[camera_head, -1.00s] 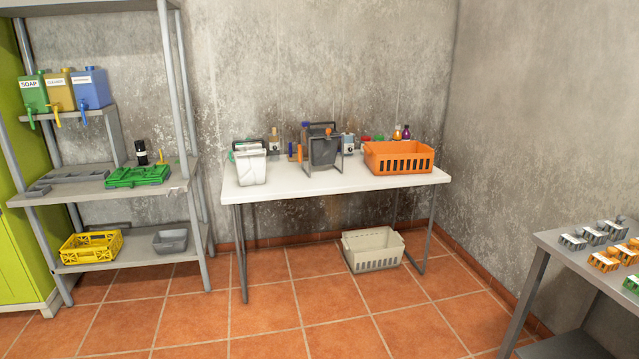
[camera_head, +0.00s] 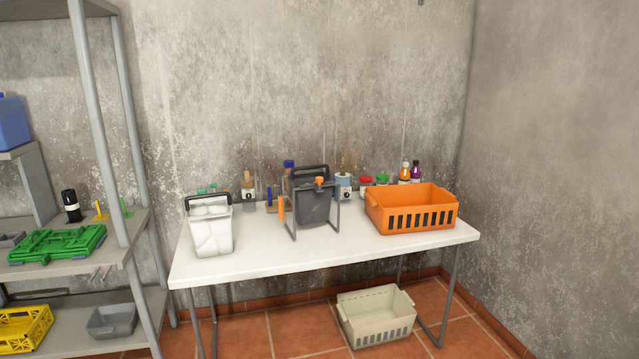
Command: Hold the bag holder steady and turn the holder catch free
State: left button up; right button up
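The bag holder (camera_head: 291,226) is a dark grey metal frame standing upright near the middle of the white table, with a dark grey bag or bin (camera_head: 314,207) in it. A small orange knob (camera_head: 319,181), which looks like the holder catch, sits at the top front of it. An orange handle-like piece (camera_head: 281,209) shows at the frame's left side. Whether the catch is turned cannot be told at this size. Neither of my grippers is in view.
The white table (camera_head: 270,262) also bears a white bin (camera_head: 210,229) at left, an orange basket (camera_head: 411,208) at right and several bottles behind. A cream basket (camera_head: 377,316) lies on the floor beneath. Shelving (camera_head: 122,250) stands at left. The table's front strip is clear.

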aim_at(318, 180)
jog(key=i+j+z, duration=0.3)
jog(key=i+j, duration=0.55)
jog(key=i, duration=0.15)
